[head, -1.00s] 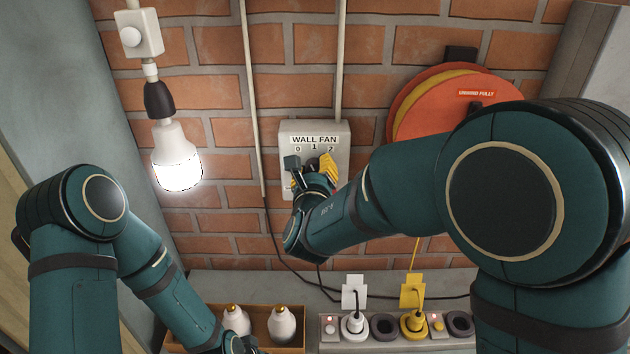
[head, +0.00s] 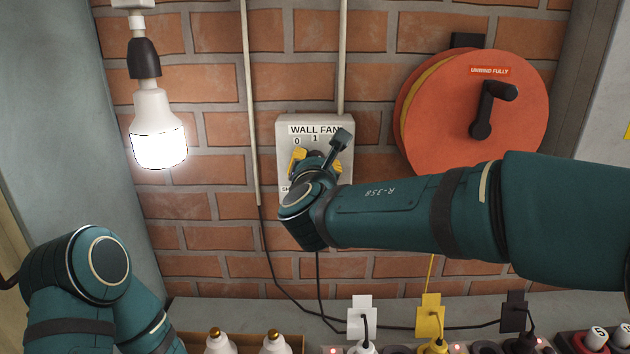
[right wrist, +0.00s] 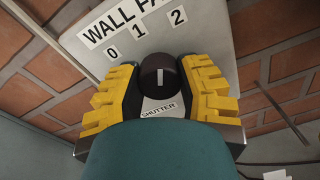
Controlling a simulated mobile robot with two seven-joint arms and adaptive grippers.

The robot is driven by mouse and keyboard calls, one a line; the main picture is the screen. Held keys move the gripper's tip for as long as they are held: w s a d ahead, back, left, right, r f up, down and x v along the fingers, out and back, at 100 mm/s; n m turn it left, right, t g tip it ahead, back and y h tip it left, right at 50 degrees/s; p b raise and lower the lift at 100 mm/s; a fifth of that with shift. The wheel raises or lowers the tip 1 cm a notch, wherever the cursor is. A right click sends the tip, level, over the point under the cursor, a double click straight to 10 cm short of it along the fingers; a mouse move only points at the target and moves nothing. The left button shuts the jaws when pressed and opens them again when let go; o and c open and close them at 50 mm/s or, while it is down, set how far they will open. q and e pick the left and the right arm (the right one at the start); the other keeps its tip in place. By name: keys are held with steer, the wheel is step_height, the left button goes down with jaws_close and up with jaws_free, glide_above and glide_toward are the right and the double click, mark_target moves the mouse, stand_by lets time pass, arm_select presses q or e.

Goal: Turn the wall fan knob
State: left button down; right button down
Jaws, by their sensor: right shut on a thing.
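The wall fan box (head: 287,130) is a pale grey plate on the brick wall, labelled WALL FAN with 0, 1 and 2 below. It fills the upper part of the right wrist view (right wrist: 235,30). The round black knob (right wrist: 158,72) has a white mark, upright in the right wrist view, roughly between the 1 and the 2. My right gripper (head: 316,161) is shut on the knob, one yellow finger on each side. In the head view the gripper and wrist hide most of the knob. My left gripper is out of view; only its arm shows.
A SHUTTER label (right wrist: 159,109) sits just below the knob. An orange reel (head: 465,120) with a black crank hangs to the right. A lit bulb (head: 158,135) hangs to the left.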

mark_target(315, 153)
steer(key=shift+m+b, duration=0.5)
steer(key=shift+m, duration=0.4)
steer(key=c, duration=0.5)
jaws_free()
steer(key=shift+w, duration=0.1)
step_height(315, 153, up, 10)
steer(key=shift+r, duration=0.1)
